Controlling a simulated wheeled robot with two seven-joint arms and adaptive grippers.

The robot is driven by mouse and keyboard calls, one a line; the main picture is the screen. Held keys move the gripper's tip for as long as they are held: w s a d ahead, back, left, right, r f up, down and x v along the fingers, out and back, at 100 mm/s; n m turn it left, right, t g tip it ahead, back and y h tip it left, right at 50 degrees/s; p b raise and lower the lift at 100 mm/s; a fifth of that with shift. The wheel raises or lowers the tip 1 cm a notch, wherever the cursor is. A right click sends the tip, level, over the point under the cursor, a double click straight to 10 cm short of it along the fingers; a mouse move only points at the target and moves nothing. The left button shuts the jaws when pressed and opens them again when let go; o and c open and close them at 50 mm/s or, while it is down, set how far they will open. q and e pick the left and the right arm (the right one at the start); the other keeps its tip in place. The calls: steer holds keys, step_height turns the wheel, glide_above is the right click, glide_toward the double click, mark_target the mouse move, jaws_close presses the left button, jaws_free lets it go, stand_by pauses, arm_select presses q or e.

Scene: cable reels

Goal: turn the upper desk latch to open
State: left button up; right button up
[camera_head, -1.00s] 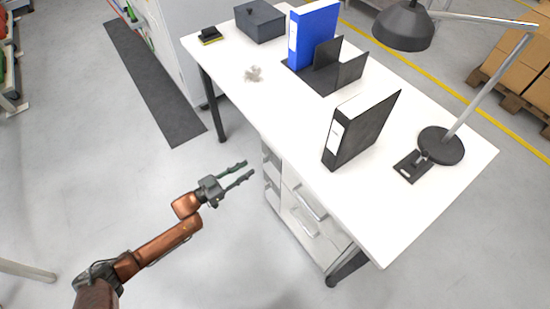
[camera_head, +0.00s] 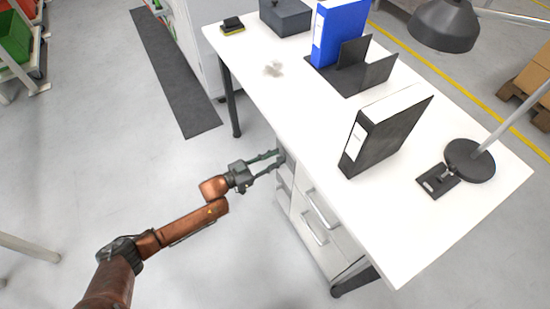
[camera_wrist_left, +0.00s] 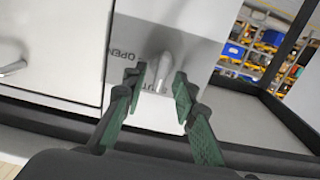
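The desk latch (camera_wrist_left: 163,70) is a short pale metal lever on a light panel in the left wrist view. Its lower end points toward a partly hidden label that ends in "UT"; the word OPEN (camera_wrist_left: 123,55) is printed to its left. My left gripper (camera_wrist_left: 160,82) is open, with one green-padded finger on each side of the lever; I cannot tell whether either touches it. In the head view the left gripper (camera_head: 279,158) is at the side of the desk's drawer unit (camera_head: 310,250), just under the tabletop edge, and the latch is hidden there. My right gripper is not in view.
The white desk (camera_head: 290,105) carries a black binder (camera_head: 385,130), a blue binder (camera_head: 338,30), a dark box (camera_head: 286,16) and a lamp (camera_head: 470,160). Drawer handles (camera_head: 318,208) stick out below the top.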

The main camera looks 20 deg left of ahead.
arm_select(q)
steer(key=shift+c, duration=0.6)
jaws_close()
